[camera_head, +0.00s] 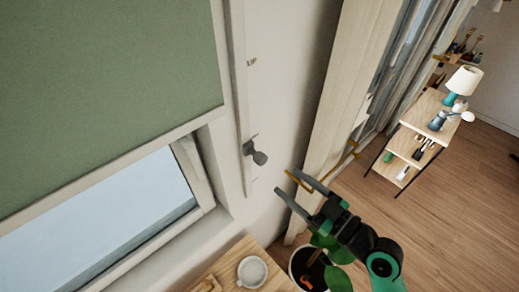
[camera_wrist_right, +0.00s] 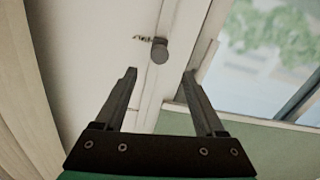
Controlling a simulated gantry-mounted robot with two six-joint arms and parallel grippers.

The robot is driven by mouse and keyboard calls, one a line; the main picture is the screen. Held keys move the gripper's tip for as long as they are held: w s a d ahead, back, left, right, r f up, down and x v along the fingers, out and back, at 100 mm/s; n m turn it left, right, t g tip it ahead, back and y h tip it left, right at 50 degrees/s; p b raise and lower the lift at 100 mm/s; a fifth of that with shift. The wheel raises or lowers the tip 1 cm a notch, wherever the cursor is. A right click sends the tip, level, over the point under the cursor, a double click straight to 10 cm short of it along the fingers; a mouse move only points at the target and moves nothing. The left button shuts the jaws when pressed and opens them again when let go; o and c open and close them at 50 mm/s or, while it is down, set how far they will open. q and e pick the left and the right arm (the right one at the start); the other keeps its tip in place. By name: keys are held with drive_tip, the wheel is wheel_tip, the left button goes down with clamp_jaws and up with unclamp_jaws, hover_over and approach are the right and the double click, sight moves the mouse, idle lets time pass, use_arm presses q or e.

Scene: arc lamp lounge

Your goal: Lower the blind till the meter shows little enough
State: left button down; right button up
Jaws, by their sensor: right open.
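The green blind (camera_head: 110,90) covers the upper part of the window, with bare glass (camera_head: 100,225) below its lower edge. A dark grey knob (camera_head: 257,154) stands out from a vertical wall track (camera_head: 241,110), low down, beneath an "UP" label. My right gripper (camera_head: 286,181) is open and empty, right of and below the knob in the head view. In the right wrist view, the knob (camera_wrist_right: 159,50) lies just beyond and between the open fingertips (camera_wrist_right: 160,72), apart from them. No readable meter shows. My left gripper is out of view.
A wooden tabletop (camera_head: 222,262) with a round white dish-like thing (camera_head: 252,271) stands below the window. A potted plant (camera_head: 335,277) is beneath my right arm. A shelf unit (camera_head: 425,112) with a lamp (camera_head: 464,80) stands at the right. The floor between is clear.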

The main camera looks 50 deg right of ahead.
sight(264, 161)
drive_tip(key=w, duration=0.3)
drive_tip(key=w+p, duration=0.1)
drive_tip(key=w, duration=0.3)
drive_tip(key=w+p, duration=0.1)
drive_tip(key=w, duration=0.2)
drive_tip(key=shift+w+d+r, duration=0.1)
drive_tip(key=shift+w+d, duration=0.15)
drive_tip(key=shift+w, duration=0.1)
clamp_jaws()
idle(0.8)
